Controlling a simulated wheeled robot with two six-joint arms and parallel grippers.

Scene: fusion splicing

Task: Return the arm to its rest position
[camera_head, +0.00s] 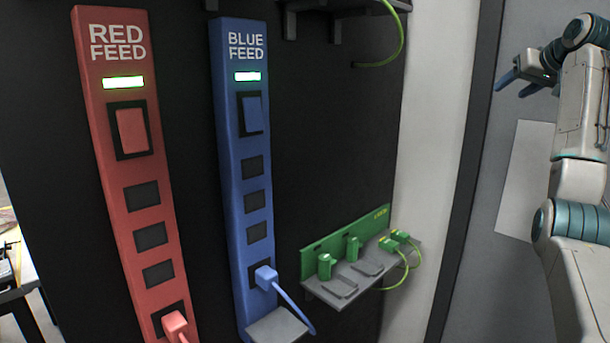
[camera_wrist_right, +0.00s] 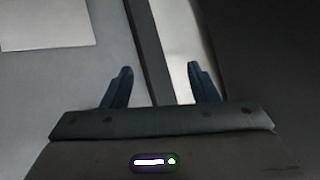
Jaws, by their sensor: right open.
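My right arm (camera_head: 580,160) stands upright along the right edge of the head view. Its gripper (camera_head: 520,85) is at the upper right, with blue fingers pointing left and down, in front of a grey wall panel. In the right wrist view the two dark blue fingers (camera_wrist_right: 160,85) are spread wide with nothing between them. Behind them are a grey surface, a dark vertical strip and a pale strip. The gripper touches nothing that I can see. My left gripper is not in view.
A red feed strip (camera_head: 140,215) and a blue feed strip (camera_head: 231,170) stand on the black panel, each with a lit green light and a plug low down. A grey shelf (camera_head: 350,295) holds green connectors and a green cable. A pale sheet (camera_head: 525,180) is on the grey wall.

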